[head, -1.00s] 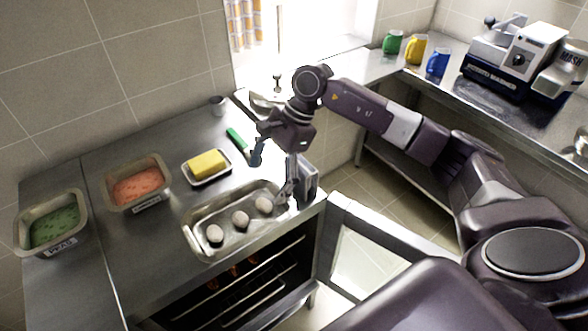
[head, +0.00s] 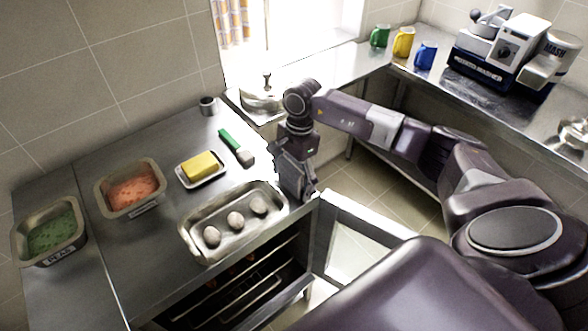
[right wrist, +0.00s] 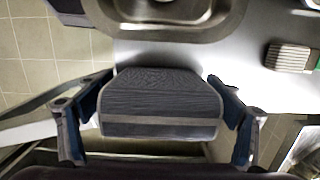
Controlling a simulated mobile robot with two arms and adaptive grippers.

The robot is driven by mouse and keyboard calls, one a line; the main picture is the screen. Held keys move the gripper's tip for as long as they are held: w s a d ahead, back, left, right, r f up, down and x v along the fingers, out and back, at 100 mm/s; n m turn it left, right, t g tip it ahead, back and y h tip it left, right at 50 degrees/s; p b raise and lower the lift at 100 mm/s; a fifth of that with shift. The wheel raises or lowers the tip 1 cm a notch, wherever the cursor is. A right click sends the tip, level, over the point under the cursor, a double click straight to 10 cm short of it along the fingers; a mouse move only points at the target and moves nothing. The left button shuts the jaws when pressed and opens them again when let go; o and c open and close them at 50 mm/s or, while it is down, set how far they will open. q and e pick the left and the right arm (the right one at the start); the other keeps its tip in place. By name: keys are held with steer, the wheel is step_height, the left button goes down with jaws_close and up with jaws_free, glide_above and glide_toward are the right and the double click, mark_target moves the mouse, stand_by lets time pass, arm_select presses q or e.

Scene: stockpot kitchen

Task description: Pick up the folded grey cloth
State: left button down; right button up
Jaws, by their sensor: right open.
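The folded grey cloth (right wrist: 160,100) shows in the middle of the right wrist view, dark and ribbed with a paler stripe near its lower edge. It lies at the counter's edge beside the metal tray. My right gripper (right wrist: 157,112) is open, with one finger on each side of the cloth and a gap on both sides. In the head view my right gripper (head: 298,182) points down at the counter's right edge, just right of the tray, and mostly hides the cloth. My left gripper is not in view.
The metal tray (head: 196,247) with three pale round items sits left of my right gripper. A green-handled brush (head: 231,141), a yellow block (head: 199,166) on a dish and two food pans (head: 131,188) stand farther left. An open oven door (head: 362,248) is below right.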

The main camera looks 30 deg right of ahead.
steer(key=c, duration=1.4)
steer(key=shift+w+r+b, duration=0.1)
steer(key=shift+r+b, duration=0.2)
steer(key=shift+r, duration=0.25)
steer(key=shift+r+b, duration=1.95)
steer(key=shift+r, duration=7.5)
